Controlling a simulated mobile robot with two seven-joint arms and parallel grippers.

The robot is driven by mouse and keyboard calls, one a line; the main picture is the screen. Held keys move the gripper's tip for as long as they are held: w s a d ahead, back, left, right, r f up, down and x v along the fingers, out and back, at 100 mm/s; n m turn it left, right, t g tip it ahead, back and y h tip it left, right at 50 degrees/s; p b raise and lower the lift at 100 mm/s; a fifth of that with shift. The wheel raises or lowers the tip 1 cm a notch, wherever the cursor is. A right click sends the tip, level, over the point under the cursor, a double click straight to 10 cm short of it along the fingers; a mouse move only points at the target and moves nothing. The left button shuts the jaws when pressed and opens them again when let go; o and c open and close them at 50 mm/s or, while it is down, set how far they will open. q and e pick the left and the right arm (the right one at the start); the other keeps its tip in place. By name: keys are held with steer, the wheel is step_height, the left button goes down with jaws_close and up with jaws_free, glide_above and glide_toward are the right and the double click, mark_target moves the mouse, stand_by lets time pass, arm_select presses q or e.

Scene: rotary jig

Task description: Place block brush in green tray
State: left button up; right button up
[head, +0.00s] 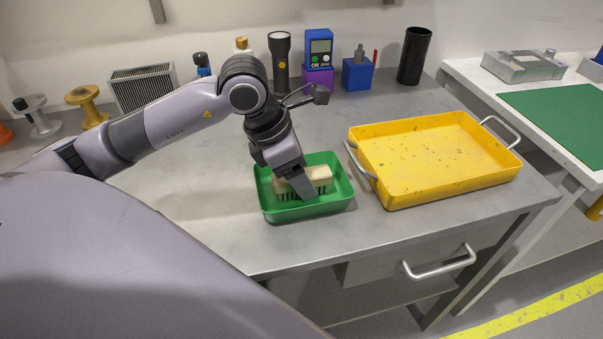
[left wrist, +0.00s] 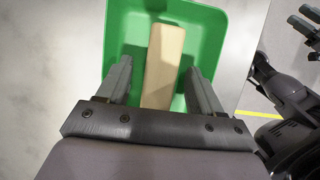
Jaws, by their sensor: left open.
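The block brush (head: 318,177) has a pale wooden back and dark bristles pointing down. It sits inside the green tray (head: 338,201) on the metal bench. My left gripper (head: 304,190) is over the tray, with its fingers reaching down around the brush and hiding part of it. In the left wrist view the brush (left wrist: 163,62) lies between the two open fingers of the left gripper (left wrist: 160,82), with gaps on both sides. The green tray (left wrist: 214,28) is below them. My right gripper cannot be made out in the head view.
A yellow tray (head: 440,157) with metal handles stands right of the green tray. Along the back are spools (head: 86,105), a finned block (head: 142,88), a flashlight (head: 280,62), a blue meter (head: 319,47) and a black cup (head: 414,56). The bench front is clear.

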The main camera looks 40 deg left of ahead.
arm_select(q)
steer(key=v, duration=1.1)
